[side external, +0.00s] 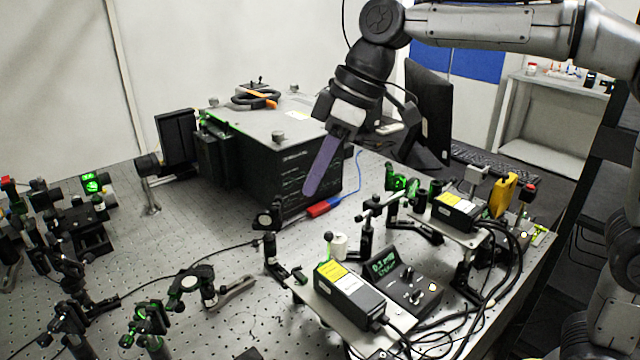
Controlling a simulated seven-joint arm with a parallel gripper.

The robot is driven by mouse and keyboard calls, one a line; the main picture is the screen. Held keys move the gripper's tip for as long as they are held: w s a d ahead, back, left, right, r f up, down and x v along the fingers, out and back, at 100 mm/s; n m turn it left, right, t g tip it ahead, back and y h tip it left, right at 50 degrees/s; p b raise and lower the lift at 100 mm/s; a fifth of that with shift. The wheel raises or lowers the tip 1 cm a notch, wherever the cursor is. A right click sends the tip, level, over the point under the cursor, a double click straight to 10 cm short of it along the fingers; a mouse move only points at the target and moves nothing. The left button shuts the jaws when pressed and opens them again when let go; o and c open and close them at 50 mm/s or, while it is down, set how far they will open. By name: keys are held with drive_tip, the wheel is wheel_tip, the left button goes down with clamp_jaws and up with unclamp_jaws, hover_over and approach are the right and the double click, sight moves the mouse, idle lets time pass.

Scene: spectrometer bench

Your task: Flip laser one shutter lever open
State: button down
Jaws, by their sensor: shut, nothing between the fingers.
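Two black laser boxes with yellow labels stand on raised plates: a near laser (350,291) at lower centre and a far laser (460,212) at right. I cannot tell which is laser one. A thin stem with a small round knob (328,237) stands at the near laser's front end; I cannot tell whether it is a shutter lever. A yellow upright piece (504,194) stands behind the far laser. My gripper (309,192) points down with its long purple fingers together and empty. In the picture it is above and left of both lasers, in front of the black spectrometer box.
The large spectrometer box (262,128) stands at centre back. A red and blue tool (325,208) lies beside it. A controller with a green display (398,282) sits beside the near laser. Black cables (505,265) loop at right. Optics posts crowd the left of the perforated bench (190,245).

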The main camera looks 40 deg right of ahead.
drive_tip(key=x, duration=0.8)
drive_tip(key=shift+s+d+f, duration=0.15)
drive_tip(key=shift+s+d, duration=1.25)
drive_tip(key=shift+d, duration=0.1)
drive_tip(key=shift+d+y, duration=0.2)
drive_tip(key=shift+y, duration=0.2)
